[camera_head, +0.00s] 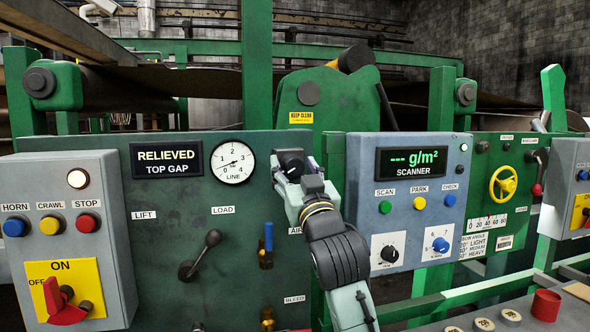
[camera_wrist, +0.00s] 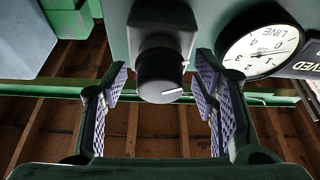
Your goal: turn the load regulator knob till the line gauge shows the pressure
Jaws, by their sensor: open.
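The load regulator knob (camera_head: 291,162) is black and sits on a dark square base right of the line gauge. In the wrist view the knob (camera_wrist: 160,78) has a white mark pointing right. My gripper (camera_head: 297,172) is at the knob, partly hiding it. In the wrist view my gripper (camera_wrist: 161,84) is open, with one pad on each side of the knob and visible gaps between. The line gauge (camera_head: 233,161) is a round white dial; its needle appears to lie between 0 and 1. The gauge (camera_wrist: 262,50) shows upside down in the wrist view.
A display (camera_head: 166,160) left of the gauge reads RELIEVED, TOP GAP. A black lever (camera_head: 200,255) and a blue-handled valve (camera_head: 267,243) stick out below. The scanner box (camera_head: 405,200) stands close on the right of my arm. A red cup (camera_head: 546,305) stands at lower right.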

